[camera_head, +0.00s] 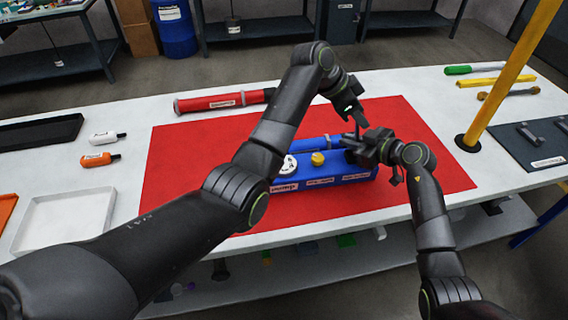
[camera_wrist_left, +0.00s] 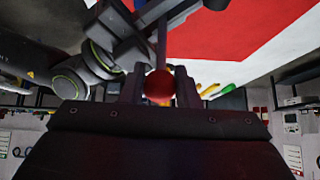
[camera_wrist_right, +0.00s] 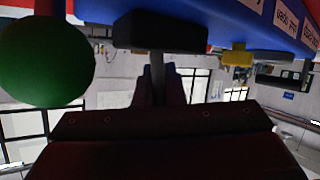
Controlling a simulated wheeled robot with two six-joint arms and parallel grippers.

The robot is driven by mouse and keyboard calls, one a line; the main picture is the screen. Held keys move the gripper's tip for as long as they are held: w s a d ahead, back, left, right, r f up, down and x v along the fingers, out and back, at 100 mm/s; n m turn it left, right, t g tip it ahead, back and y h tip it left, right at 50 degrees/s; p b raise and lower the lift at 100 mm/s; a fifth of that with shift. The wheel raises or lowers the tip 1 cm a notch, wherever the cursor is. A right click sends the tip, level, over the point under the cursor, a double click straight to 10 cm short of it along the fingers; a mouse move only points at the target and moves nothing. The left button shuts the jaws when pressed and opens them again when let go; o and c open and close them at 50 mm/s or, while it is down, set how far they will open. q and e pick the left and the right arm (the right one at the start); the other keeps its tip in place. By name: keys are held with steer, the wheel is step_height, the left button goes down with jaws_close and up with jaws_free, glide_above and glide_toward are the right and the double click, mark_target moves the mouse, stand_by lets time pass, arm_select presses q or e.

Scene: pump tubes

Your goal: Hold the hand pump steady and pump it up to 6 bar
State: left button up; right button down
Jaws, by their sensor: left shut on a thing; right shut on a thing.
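The blue hand pump (camera_head: 325,182) lies on the red mat (camera_head: 185,160). It has a white round gauge (camera_head: 287,165) and a yellow knob (camera_head: 317,159), also in the right wrist view (camera_wrist_right: 237,55); the gauge reading is too small to tell. My left gripper (camera_head: 357,117) is shut on the upright lever near its red ball end (camera_wrist_left: 159,85), above the pump's right end. My right gripper (camera_head: 352,152) is shut on a black block (camera_wrist_right: 162,31) at the pump's right end. A green ball (camera_wrist_right: 45,60) shows beside it in the right wrist view.
A red cylinder (camera_head: 222,101) lies behind the pump. A yellow post (camera_head: 500,80) stands at right, beside a dark mat (camera_head: 540,150) with grey parts. Two small bottles (camera_head: 104,137) and a white tray (camera_head: 68,222) are at left. My left arm crosses over the mat's front left.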

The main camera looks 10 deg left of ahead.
arm_select(q)
steer(key=shift+f, duration=0.25)
